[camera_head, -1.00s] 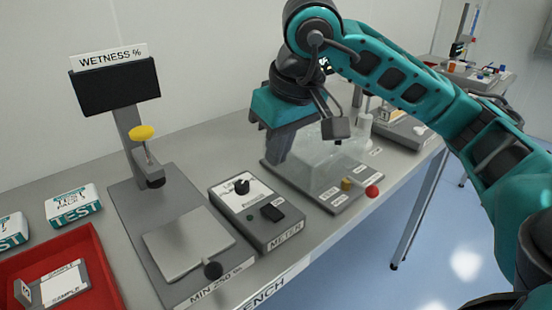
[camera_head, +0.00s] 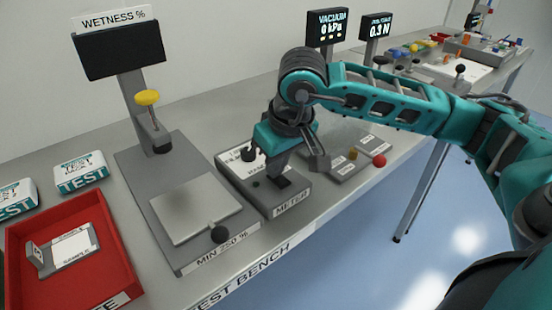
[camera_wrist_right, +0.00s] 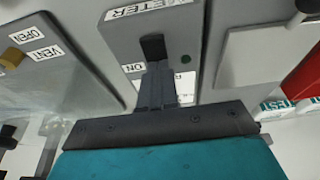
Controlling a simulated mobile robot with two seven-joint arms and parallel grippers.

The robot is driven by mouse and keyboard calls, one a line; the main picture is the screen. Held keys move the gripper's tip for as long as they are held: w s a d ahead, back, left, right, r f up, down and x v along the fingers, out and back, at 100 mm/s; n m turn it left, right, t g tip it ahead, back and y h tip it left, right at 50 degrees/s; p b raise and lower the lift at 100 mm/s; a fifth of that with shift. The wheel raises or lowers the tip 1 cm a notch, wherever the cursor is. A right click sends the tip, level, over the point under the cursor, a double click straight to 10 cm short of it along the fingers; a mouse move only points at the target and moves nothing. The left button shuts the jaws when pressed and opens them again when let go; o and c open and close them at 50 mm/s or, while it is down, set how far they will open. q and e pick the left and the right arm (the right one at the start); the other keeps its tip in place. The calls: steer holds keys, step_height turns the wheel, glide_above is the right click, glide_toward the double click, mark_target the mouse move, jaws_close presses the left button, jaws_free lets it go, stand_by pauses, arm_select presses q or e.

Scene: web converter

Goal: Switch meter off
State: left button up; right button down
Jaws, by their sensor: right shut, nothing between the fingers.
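The meter (camera_head: 262,196) is a grey box on the bench with a black knob (camera_head: 248,154) and a white label plate. Its black switch (camera_head: 283,182) is near the front edge and also shows in the right wrist view (camera_wrist_right: 153,47), close to an ON label (camera_wrist_right: 127,68) and a small dark green lamp (camera_wrist_right: 183,58). My right gripper (camera_head: 279,170) is shut and empty, pointing down over the meter. In the right wrist view its fingertips (camera_wrist_right: 157,68) are right at the switch; I cannot tell whether they touch it. My left gripper is not in view.
The wetness stand (camera_head: 190,255) with a dark screen (camera_head: 118,50) is left of the meter. A red tray (camera_head: 125,270) and test packs (camera_head: 82,172) lie farther left. Vacuum and force displays are lit behind.

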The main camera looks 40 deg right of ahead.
steer(key=shift+f+b, duration=0.2)
steer(key=shift+b, duration=0.25)
steer(key=shift+s, duration=0.15)
steer(key=shift+s+r, duration=0.1)
steer(key=shift+s, duration=0.55)
